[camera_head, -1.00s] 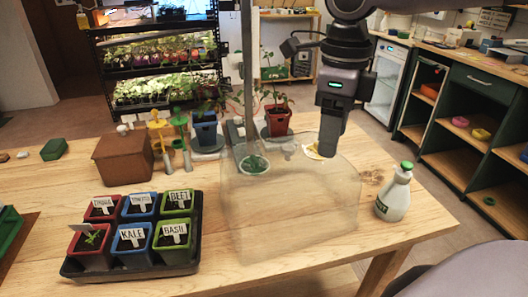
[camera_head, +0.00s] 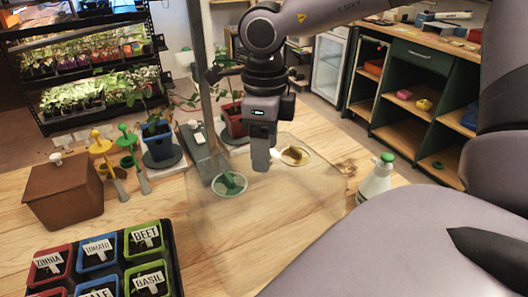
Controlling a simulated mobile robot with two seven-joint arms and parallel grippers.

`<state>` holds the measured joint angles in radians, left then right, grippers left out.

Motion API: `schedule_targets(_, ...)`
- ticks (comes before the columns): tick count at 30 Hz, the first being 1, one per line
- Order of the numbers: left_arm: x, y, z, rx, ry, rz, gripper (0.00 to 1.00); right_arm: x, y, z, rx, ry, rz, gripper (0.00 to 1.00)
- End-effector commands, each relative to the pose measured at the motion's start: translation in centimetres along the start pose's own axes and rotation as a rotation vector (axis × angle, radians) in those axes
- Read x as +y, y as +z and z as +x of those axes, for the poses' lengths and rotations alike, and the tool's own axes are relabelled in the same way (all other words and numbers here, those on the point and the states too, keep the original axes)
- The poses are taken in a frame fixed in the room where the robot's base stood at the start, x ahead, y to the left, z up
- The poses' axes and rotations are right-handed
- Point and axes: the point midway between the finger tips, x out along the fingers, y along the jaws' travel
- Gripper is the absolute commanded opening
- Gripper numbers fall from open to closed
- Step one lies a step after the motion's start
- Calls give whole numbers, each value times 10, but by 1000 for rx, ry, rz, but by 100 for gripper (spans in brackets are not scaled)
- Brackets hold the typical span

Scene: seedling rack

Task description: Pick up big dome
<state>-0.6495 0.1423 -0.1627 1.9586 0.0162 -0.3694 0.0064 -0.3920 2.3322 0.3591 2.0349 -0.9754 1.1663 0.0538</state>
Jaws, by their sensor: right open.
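The big dome (camera_head: 275,215) is a large clear, see-through cover standing on the wooden table, right of the seedling tray. Its outline is faint, and the table shows through it. My right gripper (camera_head: 262,158) points down at the dome's top, toward its back edge. Its jaws are open, seen edge-on, so the gap between the fingers is hidden. I cannot tell whether the fingers touch the dome, and its knob is not visible behind them. My left gripper is not in view.
A black tray (camera_head: 178,270) of labelled seedling pots sits front left. A brown box (camera_head: 65,190) and yellow and green tools stand behind it. Round dishes (camera_head: 230,184) show near the dome. A green-capped spray bottle (camera_head: 376,180) stands to its right. Potted plants (camera_head: 234,120) are behind.

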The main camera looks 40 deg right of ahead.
Motion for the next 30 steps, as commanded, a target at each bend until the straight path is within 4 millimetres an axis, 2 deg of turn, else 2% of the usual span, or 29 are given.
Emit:
schedule_targets(3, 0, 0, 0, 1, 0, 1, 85, 0, 0, 8, 0, 1, 1, 61)
schedule_targets(9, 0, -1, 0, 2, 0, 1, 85, 0, 0, 9, -1, 0, 1, 61)
schedule_targets(10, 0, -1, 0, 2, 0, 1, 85, 0, 0, 9, -1, 0, 1, 58)
schedule_targets(15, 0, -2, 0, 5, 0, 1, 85, 0, 0, 9, -2, 0, 1, 3)
schedule_targets(16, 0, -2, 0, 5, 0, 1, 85, 0, 0, 9, -2, 0, 1, 0)
schedule_targets(25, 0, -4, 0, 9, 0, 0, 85, 0, 0, 7, -3, -1, 1, 0)
schedule_targets(30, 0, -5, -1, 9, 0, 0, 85, -1, 1, -3, -5, -3, 0, 0)
